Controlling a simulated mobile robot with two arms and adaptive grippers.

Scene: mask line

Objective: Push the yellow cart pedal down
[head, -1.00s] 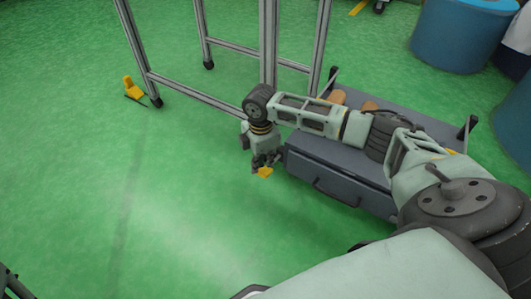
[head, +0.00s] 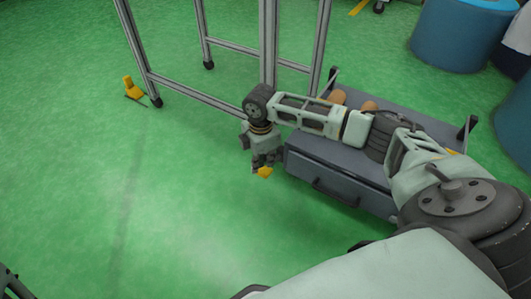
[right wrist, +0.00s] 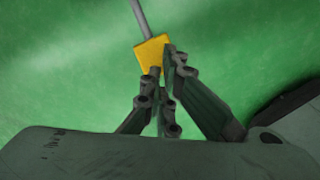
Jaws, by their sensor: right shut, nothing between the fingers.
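A yellow cart pedal (head: 264,172) shows low over the green floor, just below the fingertips of my right gripper (head: 264,165). In the right wrist view the yellow pedal (right wrist: 151,52) is a small block with a grey rod running up from it. My right gripper (right wrist: 163,70) is shut, with nothing between its fingers. Its fingertips overlap the pedal's near edge in that view; whether they touch it I cannot tell. Part of the pedal is hidden behind the fingers. My left gripper is not in view.
A second yellow pedal (head: 128,82) stands at the left, by a metal frame leg (head: 137,45). A grey cart with a drawer (head: 335,172) sits under my right arm, close beside the gripper. Blue bins (head: 455,40) stand at the back right. The left floor is clear.

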